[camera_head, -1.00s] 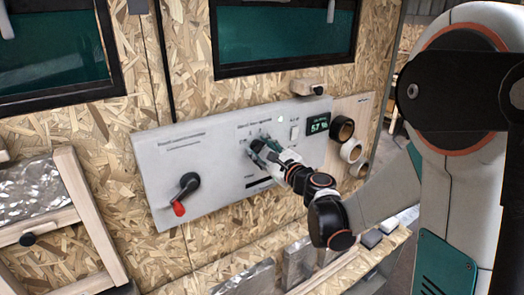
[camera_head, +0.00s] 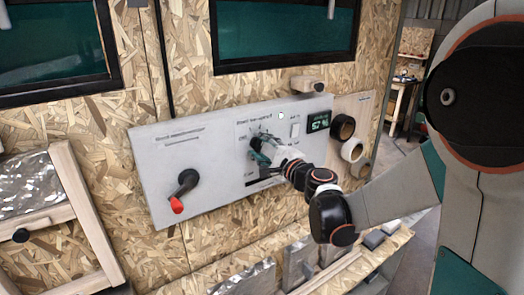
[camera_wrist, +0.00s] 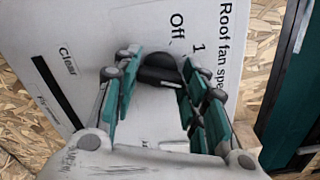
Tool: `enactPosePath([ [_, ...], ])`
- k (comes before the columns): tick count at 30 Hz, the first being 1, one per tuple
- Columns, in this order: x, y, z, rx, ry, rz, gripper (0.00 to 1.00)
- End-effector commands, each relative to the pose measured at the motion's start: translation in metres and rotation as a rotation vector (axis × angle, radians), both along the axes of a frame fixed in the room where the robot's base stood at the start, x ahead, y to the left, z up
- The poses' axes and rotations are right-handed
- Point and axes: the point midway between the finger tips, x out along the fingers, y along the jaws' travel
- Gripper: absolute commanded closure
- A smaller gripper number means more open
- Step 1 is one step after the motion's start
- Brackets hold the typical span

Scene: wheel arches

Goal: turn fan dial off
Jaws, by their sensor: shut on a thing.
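The dark fan dial (camera_wrist: 158,72) sits on the light grey control panel (camera_head: 215,190), below the printed "Roof fan speed" label. In the wrist view, "Off" and "1" are printed near the dial. My gripper (camera_wrist: 162,78) is shut on the dial, with green finger pads on both sides of it. In the head view my gripper (camera_head: 262,151) is at the panel's upper middle and mostly hides the dial. I cannot tell which mark the dial points to.
A black crank with a red handle (camera_head: 178,204) is on the panel's left part. A small lit display (camera_head: 318,121) and tape rolls (camera_head: 342,128) are to the right. A wooden block (camera_head: 307,84) juts out above. A wooden-framed drawer unit (camera_head: 86,212) stands left.

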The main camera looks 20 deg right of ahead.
Motion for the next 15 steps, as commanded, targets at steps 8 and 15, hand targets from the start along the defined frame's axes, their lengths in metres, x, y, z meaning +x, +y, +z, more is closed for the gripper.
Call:
enactPosePath([
  [8, -0.0007, 0.0005, -0.0019, -0.25, -0.081, 0.001, 0.84],
  [15, -0.0004, 0.0005, -0.002, -0.467, -0.151, 0.001, 0.84],
])
